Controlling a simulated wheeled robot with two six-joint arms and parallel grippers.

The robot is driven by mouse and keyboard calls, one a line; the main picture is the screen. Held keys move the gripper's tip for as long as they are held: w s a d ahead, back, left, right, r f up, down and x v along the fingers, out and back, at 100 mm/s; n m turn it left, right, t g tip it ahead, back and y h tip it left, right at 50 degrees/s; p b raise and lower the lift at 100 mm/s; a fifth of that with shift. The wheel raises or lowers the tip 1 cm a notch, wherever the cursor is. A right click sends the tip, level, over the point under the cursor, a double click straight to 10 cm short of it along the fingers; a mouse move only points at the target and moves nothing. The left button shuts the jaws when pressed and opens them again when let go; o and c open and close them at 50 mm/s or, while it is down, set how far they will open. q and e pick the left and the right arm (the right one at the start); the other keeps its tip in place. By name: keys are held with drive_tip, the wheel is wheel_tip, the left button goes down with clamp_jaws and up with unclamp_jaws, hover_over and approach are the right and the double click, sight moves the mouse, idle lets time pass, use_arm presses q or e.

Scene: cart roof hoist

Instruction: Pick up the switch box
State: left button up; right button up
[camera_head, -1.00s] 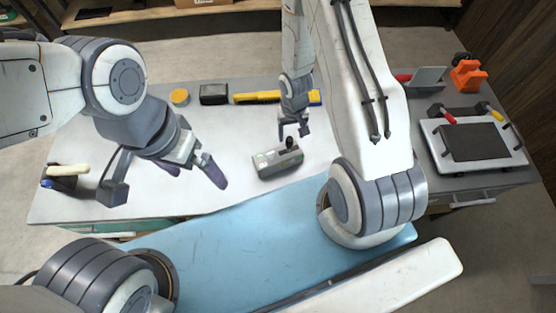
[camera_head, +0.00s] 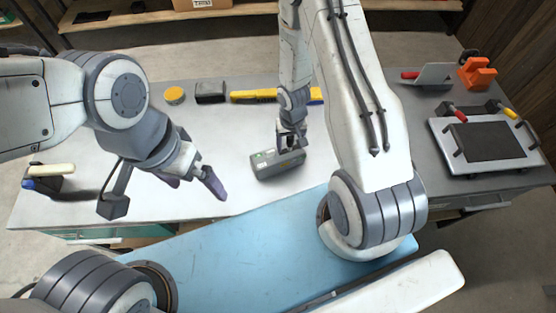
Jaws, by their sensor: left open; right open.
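The switch box (camera_head: 272,166) is a small grey box with green and light markings on its left end. It lies on the white worktop (camera_head: 240,135) near the middle of the head view. My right gripper (camera_head: 291,146) is directly over the right part of the box and hides its top there. Its jaws are open; I cannot tell whether they touch the box. My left gripper (camera_head: 196,186) is open and empty over the worktop, to the left of the box and apart from it.
A yellow tool (camera_head: 254,96), a black box (camera_head: 210,92) and a yellow round tin (camera_head: 174,95) stand along the back. A tray with handles (camera_head: 487,142) and an orange part (camera_head: 476,74) are on the right. A white-handled item (camera_head: 50,171) lies at left.

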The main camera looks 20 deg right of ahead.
clamp_jaws()
idle(1.3)
